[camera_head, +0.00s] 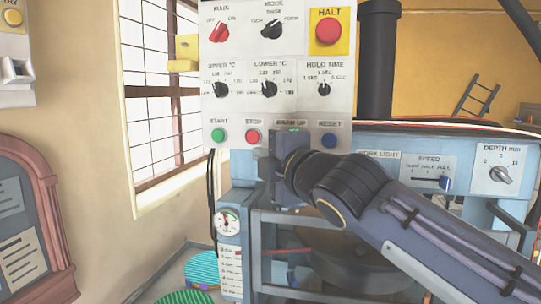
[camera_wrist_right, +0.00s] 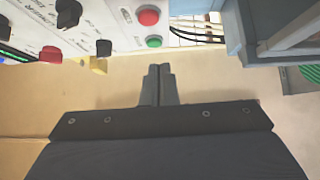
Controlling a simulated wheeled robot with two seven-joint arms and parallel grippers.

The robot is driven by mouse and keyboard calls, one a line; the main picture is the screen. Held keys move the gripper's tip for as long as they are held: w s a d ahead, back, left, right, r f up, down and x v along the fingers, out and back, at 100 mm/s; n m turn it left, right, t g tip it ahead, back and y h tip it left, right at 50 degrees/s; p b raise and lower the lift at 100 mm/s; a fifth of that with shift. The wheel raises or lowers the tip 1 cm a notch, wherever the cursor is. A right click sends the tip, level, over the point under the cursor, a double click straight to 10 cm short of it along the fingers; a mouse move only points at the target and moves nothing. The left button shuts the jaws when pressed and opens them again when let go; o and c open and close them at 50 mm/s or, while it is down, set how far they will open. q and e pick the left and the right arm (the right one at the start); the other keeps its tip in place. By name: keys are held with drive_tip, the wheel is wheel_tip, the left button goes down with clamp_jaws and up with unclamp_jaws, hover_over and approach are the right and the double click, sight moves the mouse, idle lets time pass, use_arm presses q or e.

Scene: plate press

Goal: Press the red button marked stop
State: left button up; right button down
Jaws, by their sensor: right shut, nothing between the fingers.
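The red STOP button (camera_head: 252,136) is in the bottom row of the upright white control panel (camera_head: 232,108), between the green START button (camera_head: 218,135) and a green button partly hidden behind my gripper. My right gripper (camera_head: 268,168) is in front of the panel's lower edge, just below and right of STOP; a gap to the button is hard to judge. In the wrist view the right gripper's fingers (camera_wrist_right: 159,70) are shut and empty, with the green button (camera_wrist_right: 154,41) nearest the tips and the red button (camera_wrist_right: 148,16) beyond it. My left gripper is not in view.
A larger red HALT button (camera_head: 329,31) on a yellow plate is at the panel's upper right. A blue RESET button (camera_head: 329,141) is near my right wrist. Knobs fill the panel above. The blue press housing (camera_head: 425,150) stands behind my arm. A window (camera_head: 160,100) is at left.

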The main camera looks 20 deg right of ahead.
sight(253, 137)
drive_tip(key=w+p, duration=0.1)
drive_tip(key=w, duration=0.1)
drive_tip(key=w+p, duration=0.1)
drive_tip(key=w, duration=0.2)
drive_tip(key=w+d+p, duration=0.1)
drive_tip(key=w, duration=0.2)
drive_tip(key=shift+w+r, duration=0.15)
drive_tip(key=shift+w+d+p, duration=0.1)
drive_tip(key=shift+w+p, duration=0.2)
